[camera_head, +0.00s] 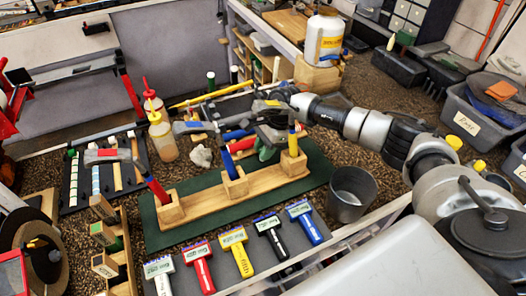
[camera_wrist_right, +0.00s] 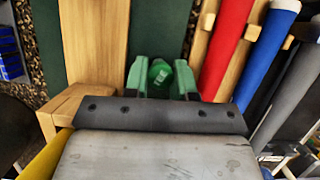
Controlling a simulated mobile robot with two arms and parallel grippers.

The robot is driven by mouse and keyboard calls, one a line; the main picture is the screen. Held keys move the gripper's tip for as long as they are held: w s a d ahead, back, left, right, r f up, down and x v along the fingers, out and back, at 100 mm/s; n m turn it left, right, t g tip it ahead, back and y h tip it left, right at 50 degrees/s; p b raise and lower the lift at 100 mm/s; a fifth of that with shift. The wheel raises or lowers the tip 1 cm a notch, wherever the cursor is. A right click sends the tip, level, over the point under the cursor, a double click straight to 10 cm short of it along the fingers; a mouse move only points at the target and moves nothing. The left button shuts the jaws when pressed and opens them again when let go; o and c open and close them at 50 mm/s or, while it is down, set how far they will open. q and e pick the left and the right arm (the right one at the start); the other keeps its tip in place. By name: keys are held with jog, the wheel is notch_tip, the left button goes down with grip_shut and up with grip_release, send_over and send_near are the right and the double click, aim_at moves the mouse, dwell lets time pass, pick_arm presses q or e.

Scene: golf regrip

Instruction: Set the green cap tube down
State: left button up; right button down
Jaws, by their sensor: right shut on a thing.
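My right gripper (camera_head: 266,150) is low over the back of the green mat (camera_head: 318,178), just behind the wooden stand. In the right wrist view its two green fingertips (camera_wrist_right: 161,84) are shut on the green cap tube (camera_wrist_right: 160,74). Only the round green end of the tube shows between them, and its lower part is hidden. In the head view the tube cannot be told apart from the green fingers. The green mat lies under the tube in the wrist view, but I cannot tell whether they touch. My left gripper is not in view.
The wooden stand (camera_head: 203,194) holds clubs with red, blue and yellow grips close to my gripper. A grey bucket (camera_head: 352,193) stands right of the mat. A yellow-liquid bottle (camera_head: 162,138) and a black tray (camera_head: 72,207) are to the left.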

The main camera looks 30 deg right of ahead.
aim_at(260, 150)
jog(key=shift+r+b, duration=0.35)
jog(key=shift+r, duration=0.1)
notch_tip(260, 150, up, 2)
jog(key=shift+r+b, duration=0.1)
jog(key=shift+b, duration=0.6)
jog(key=d+b, duration=0.3)
jog(key=d, duration=0.5)
jog(key=d+b, duration=0.4)
jog(key=d, duration=0.4)
jog(key=shift+w+d+r, duration=0.1)
jog(key=shift+w+d, duration=0.1)
jog(key=shift+d, duration=0.15)
jog(key=shift+d+r, duration=0.1)
jog(key=shift+d, duration=0.55)
